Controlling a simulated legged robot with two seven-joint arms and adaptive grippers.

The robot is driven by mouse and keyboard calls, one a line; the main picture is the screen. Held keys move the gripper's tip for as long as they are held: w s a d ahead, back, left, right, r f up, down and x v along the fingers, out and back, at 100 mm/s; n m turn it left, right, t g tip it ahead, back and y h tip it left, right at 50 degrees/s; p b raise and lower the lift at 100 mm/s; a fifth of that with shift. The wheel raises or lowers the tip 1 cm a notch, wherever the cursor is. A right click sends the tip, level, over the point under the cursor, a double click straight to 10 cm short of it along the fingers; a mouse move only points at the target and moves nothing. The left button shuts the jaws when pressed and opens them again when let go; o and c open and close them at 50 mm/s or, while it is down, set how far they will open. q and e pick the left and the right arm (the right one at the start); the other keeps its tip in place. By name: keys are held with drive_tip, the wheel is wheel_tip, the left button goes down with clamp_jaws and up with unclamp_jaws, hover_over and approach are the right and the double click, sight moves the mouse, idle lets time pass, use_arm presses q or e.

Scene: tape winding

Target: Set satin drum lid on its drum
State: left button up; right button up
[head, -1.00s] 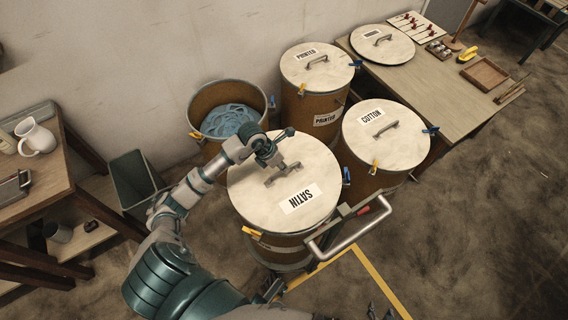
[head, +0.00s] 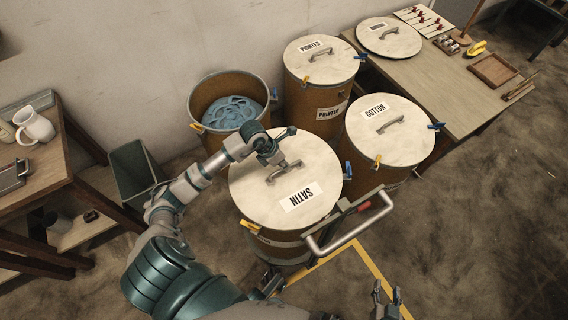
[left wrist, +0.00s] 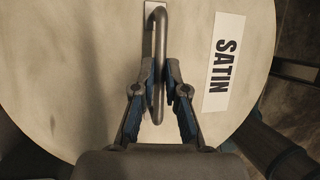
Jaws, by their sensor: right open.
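The satin drum lid (head: 251,198) is a pale round disc with a SATIN label and a grey bar handle. It lies over the top of the brown satin drum (head: 275,243) and looks roughly level; whether it is fully seated I cannot tell. My left gripper (head: 283,167) is at the handle from above. In the left wrist view its fingers (left wrist: 159,72) close in on both sides of the handle, with the lid (left wrist: 90,60) filling the background. My right gripper (head: 385,300) is open and empty at the bottom edge, apart from the drum.
An open drum (head: 195,105) with blue material stands behind left. The lidded printed drum (head: 303,105) and cotton drum (head: 365,165) stand close behind and right. A metal push handle (head: 352,237) juts out at front right. A table (head: 435,95) stands at back right, another (head: 40,180) at left.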

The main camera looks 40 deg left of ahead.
use_arm(q)
drive_tip(key=o, duration=0.5)
drive_tip(key=shift+d+r, duration=0.1)
drive_tip(key=v, duration=1.2)
